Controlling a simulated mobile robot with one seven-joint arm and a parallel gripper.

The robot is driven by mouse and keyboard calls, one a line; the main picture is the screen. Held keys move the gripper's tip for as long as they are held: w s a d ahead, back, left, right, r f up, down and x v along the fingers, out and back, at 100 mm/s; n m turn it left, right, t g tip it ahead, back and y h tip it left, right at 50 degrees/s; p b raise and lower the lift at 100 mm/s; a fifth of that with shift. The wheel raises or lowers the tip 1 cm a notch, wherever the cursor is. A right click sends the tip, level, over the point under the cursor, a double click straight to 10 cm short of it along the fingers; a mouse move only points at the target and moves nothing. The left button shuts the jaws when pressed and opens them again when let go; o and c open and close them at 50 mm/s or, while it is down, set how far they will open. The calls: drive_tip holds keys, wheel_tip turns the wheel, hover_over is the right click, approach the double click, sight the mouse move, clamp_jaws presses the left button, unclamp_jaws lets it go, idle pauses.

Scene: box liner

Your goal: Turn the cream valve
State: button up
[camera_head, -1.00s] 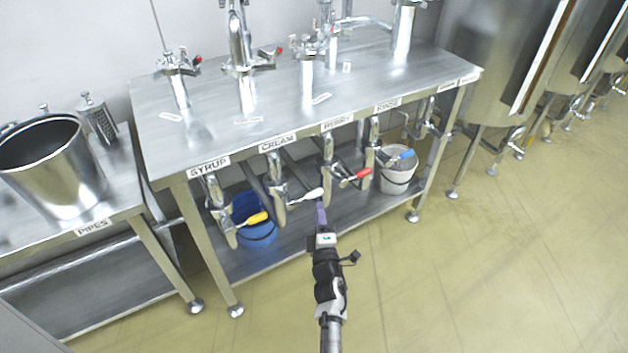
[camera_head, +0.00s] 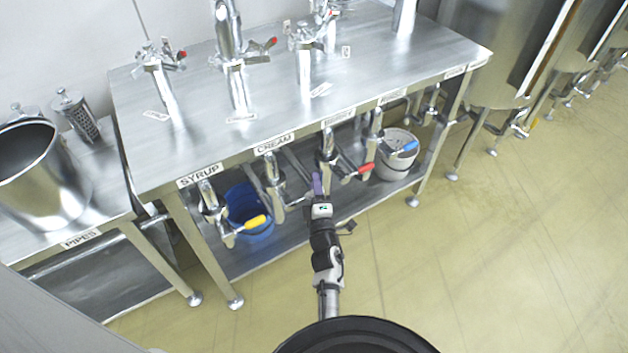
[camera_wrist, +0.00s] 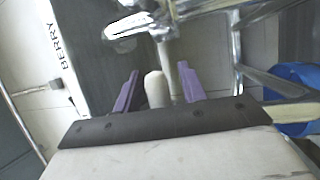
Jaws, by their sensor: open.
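The cream valve (camera_head: 272,180) hangs under the table edge below the CREAM label. Its white handle points toward my gripper; in the head view most of it is hidden near the fingers. My gripper (camera_head: 318,186) is in front of the valve with purple fingers. In the wrist view, the white handle's rounded tip (camera_wrist: 155,88) lies between the two open purple fingers (camera_wrist: 160,92), with a gap visible on both sides. The fingers are not closed on it.
The syrup valve with yellow handle (camera_head: 254,222) is to the left, the red-handled valve (camera_head: 364,168) close on the right, and the blue-handled one (camera_head: 408,147) beyond. A blue bucket (camera_head: 240,203) and a white bucket (camera_head: 398,165) stand on the lower shelf.

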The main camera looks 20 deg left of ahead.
clamp_jaws()
drive_tip(key=shift+r, duration=0.1)
idle(0.4)
